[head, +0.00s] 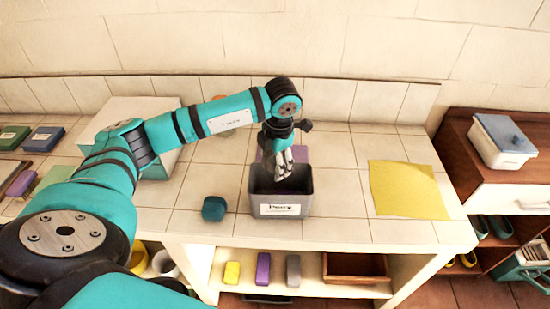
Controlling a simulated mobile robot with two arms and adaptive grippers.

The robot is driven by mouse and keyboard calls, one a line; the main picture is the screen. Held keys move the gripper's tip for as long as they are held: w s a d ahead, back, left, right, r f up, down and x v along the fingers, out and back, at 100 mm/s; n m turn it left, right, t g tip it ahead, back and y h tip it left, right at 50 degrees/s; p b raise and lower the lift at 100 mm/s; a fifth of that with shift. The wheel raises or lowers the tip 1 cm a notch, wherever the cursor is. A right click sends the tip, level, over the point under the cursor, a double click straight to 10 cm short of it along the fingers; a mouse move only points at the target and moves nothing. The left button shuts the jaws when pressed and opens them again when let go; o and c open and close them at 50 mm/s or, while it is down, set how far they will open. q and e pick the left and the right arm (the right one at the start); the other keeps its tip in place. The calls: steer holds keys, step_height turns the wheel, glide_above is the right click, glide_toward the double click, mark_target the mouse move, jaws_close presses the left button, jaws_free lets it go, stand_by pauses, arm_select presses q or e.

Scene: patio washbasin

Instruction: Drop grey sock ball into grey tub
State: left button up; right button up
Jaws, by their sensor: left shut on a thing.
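The grey tub (281,205) is a dark, open box with a white label on its front. It stands near the front edge of the tiled counter. My left gripper (284,172) points down over the tub's opening, with its fingertips near the rim at the back. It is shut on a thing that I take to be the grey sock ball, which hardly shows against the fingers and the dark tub. I cannot tell how deep the fingertips are. My right gripper is not in view.
A dark teal soft block (214,208) lies left of the tub. A yellow cloth (405,190) lies flat to the right. A purple thing (299,154) shows behind the tub. A white lidded box (502,142) stands on the brown cabinet at right.

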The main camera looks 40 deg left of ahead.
arm_select(q)
step_height(320, 180, down, 4)
steer(key=shift+f+b, duration=0.15)
steer(key=shift+b, duration=0.75)
steer(key=o, duration=1.2)
steer(key=shift+o, duration=0.2)
steer(key=r, duration=0.4)
steer(key=d+r, duration=0.1)
steer(key=r, duration=0.7)
steer(key=shift+s+d, duration=0.3)
